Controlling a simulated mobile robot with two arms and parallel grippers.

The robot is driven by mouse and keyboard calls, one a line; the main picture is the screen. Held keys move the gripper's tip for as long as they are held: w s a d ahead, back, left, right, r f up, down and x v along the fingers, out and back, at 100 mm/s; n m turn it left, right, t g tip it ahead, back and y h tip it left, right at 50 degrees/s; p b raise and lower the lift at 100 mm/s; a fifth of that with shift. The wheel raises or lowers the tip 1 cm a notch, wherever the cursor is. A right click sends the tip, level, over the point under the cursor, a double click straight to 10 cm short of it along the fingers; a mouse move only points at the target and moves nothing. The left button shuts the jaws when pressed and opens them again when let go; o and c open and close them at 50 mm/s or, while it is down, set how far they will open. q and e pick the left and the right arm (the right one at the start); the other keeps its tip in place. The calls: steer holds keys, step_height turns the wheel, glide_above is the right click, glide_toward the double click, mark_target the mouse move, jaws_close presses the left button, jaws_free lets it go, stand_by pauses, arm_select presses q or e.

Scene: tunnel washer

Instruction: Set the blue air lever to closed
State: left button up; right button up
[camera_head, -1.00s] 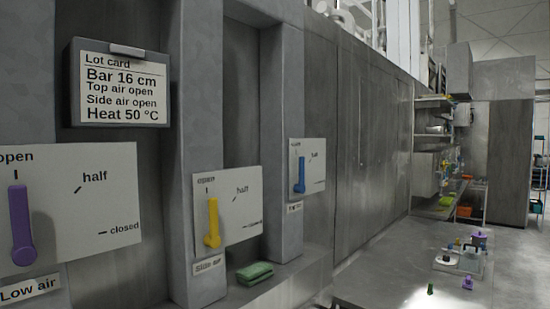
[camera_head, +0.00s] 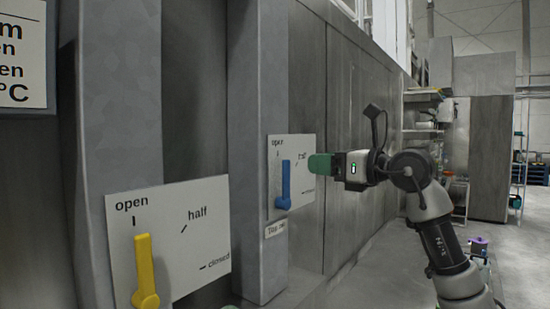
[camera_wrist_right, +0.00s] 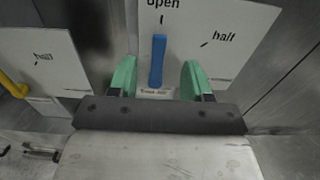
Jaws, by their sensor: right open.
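The blue lever (camera_head: 285,186) stands upright on its white plate (camera_head: 306,190), pointing at the open mark. The half mark is to its upper right and the closed mark to its lower right. My right gripper (camera_head: 318,164) is just right of the blue lever in the head view, its green fingers towards the plate. In the right wrist view the blue lever (camera_wrist_right: 158,62) shows between the two spread green fingers (camera_wrist_right: 158,78). The gripper is open and I see no contact. My left gripper is not in view.
The yellow lever (camera_head: 145,270) stands upright at open on a nearer plate (camera_head: 205,225). A grey pillar (camera_head: 256,130) stands behind the blue lever's plate.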

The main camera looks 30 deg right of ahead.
mark_target(288, 161)
steer(key=p+x, duration=0.3)
steer(key=x, duration=0.6)
steer(key=shift+w+p, duration=0.1)
steer(key=shift+p, duration=0.2)
steer(key=shift+w+a, duration=0.15)
steer(key=shift+a, duration=0.05)
steer(key=shift+w+d+f, duration=0.1)
steer(key=shift+f, duration=0.05)
steer(key=shift+c, duration=0.3)
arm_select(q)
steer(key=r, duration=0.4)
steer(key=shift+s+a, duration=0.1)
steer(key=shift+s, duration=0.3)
arm_select(e)
jaws_close()
